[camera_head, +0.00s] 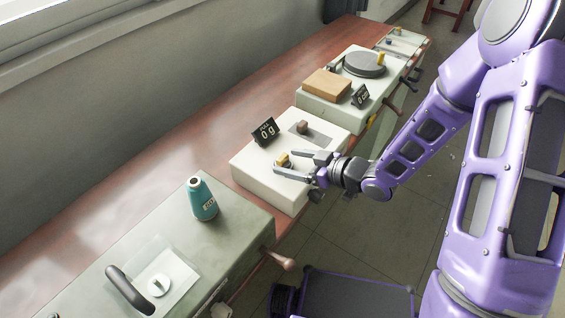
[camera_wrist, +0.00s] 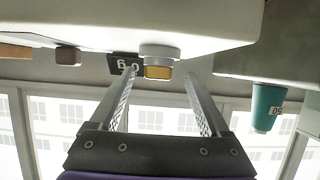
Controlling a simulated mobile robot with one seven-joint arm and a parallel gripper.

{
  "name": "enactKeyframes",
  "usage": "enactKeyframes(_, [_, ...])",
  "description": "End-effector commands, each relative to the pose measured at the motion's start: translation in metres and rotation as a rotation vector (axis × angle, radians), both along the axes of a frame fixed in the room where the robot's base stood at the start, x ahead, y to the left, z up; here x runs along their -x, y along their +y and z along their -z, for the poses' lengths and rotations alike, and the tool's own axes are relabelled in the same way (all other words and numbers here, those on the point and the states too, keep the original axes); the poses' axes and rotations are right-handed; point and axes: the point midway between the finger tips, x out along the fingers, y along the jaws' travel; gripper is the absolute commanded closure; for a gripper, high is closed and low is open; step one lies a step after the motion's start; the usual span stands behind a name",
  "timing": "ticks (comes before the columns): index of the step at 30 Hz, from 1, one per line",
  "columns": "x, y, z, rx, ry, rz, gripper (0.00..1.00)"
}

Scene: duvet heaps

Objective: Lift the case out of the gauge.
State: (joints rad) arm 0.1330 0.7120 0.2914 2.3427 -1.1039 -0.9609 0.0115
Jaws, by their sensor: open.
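The gauge (camera_head: 247,172) is a cream box on the bench with a black "0 g" display (camera_head: 265,132). A small yellow case (camera_head: 283,158) sits upright on a round grey seat on the gauge's top. In the wrist view, which is upside down, the case (camera_wrist: 158,73) shows with the grey seat (camera_wrist: 160,51). My gripper (camera_head: 285,160) is open, its fingers low over the gauge top and pointing at the case. In the wrist view the case appears between the two fingertips (camera_wrist: 161,73); I cannot tell whether either touches it.
A small brown block (camera_head: 303,127) is on the gauge's far part. Behind stands another box with a wooden block (camera_head: 326,84) and a dark round plate (camera_head: 364,63). A teal bottle (camera_head: 203,199) stands on the grey-green box (camera_head: 238,228) in front. Red-brown bench (camera_head: 140,170) is bare along the wall.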

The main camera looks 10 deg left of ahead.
Motion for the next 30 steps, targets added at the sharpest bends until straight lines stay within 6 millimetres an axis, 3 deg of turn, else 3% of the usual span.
enactKeyframes(13, [-0.02, 0.043, 0.018, 0.0, 0.001, -0.002, 0.2])
enactKeyframes(22, [-0.022, 0.048, 0.019, -0.001, -0.001, 0.001, 0.2])
enactKeyframes(30, [-0.022, 0.048, 0.019, 0.0, 0.0, 0.001, 0.67])
